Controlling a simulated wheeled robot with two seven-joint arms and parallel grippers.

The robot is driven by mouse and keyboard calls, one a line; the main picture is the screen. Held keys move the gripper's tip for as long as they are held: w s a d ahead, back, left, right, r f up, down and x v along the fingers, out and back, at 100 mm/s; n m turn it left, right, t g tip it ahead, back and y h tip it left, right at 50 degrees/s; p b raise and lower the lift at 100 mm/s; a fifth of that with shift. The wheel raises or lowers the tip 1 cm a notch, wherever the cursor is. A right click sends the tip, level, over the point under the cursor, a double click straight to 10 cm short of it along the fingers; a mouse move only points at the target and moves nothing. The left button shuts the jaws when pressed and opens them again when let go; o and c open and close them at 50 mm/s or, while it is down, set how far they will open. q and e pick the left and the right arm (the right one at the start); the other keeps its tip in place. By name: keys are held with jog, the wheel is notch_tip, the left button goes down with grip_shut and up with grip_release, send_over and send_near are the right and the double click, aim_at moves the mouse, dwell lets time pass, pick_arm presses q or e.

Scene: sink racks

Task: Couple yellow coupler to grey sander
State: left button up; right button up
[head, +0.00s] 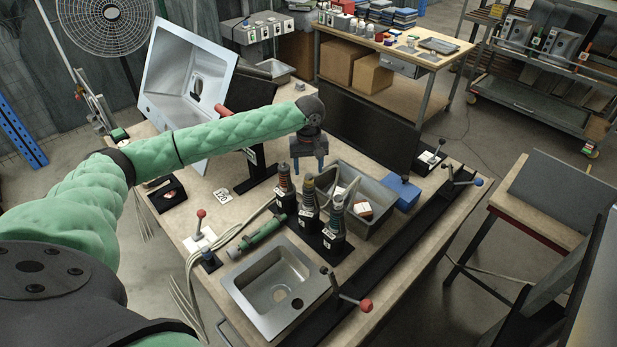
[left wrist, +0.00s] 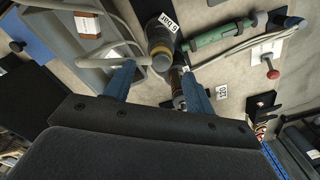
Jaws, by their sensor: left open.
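Several upright hose fittings stand in black holders at the middle of the bench: a dark brown one (head: 284,178), a tan one (head: 308,196) and a greyish one (head: 336,212). My left gripper (head: 309,164) is open and empty, pointing down above and just behind them. In the left wrist view, a dark fitting with a yellowish ring (left wrist: 161,58) shows between the blue fingers, and a slimmer reddish-dark fitting (left wrist: 178,90) is beside it. I cannot tell for sure which is the yellow coupler, nor pick out a grey sander. My right gripper is not in view.
A green tool (head: 263,232) lies left of the holders. A black panel (head: 368,128) stands at the back. Pale hoses (head: 245,222) trail left.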

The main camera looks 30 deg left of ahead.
aim_at(309, 174)
pick_arm(q)
notch_tip(309, 174, up, 3)
jog(key=shift+r+b, duration=0.1)
jog(key=shift+b, duration=0.45)
jog(key=shift+r, duration=0.35)
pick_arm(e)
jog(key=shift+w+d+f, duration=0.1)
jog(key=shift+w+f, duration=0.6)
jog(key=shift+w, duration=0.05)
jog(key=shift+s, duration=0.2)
